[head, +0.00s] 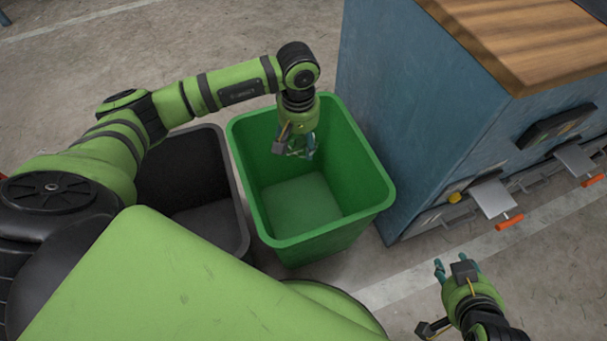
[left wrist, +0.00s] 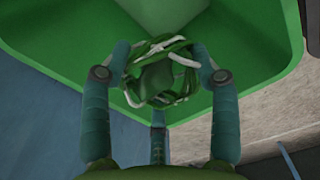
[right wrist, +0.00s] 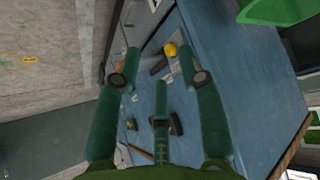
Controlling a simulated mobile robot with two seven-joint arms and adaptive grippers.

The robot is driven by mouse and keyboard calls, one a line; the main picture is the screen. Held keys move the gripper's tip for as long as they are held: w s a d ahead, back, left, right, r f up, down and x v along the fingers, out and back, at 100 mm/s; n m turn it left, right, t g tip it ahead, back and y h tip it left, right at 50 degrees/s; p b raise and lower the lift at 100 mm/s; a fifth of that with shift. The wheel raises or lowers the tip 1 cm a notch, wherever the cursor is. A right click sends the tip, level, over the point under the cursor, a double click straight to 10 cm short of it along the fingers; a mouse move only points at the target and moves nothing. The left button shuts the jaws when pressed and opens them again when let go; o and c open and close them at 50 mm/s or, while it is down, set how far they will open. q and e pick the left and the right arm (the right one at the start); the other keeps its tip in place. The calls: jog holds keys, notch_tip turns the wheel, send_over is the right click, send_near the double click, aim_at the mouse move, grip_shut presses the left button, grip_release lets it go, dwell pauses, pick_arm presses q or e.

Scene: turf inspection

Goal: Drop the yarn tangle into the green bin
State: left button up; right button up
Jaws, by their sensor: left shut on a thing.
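The green bin (head: 375,196) stands in the middle of the head view, and its inside shows empty. My left gripper (head: 301,150) points down over the bin's opening. In the left wrist view my left gripper (left wrist: 160,75) is shut on the yarn tangle (left wrist: 163,95), a loose ball of green and white strands. The bin's green wall (left wrist: 60,60) and floor lie below it. In the head view the tangle is small and mostly hidden by the fingers. My right gripper (head: 457,268) is at the lower right, its fingers (right wrist: 160,75) apart with nothing between them.
A black bin (head: 240,205) stands just left of the green bin. A blue cabinet (head: 420,110) with a wooden top (head: 530,40) stands close on the right, with metal plates and orange-red handles (head: 509,222) jutting from its front. Concrete floor is open in front.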

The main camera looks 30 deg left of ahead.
pick_arm(q)
jog(key=shift+f+b, duration=0.3)
jog(key=shift+f, duration=0.55)
pick_arm(e)
jog(key=w+a+r+t, duration=0.2)
jog(key=w+r+t, duration=0.1)
jog(key=w+r, duration=0.1)
jog(key=shift+a+r+y, duration=0.15)
jog(key=shift+r+y, duration=0.05)
jog(key=shift+y, duration=0.2)
pick_arm(q)
jog(key=o, duration=1.1)
notch_tip(320, 180, up, 12)
jog(key=shift+r, duration=0.1)
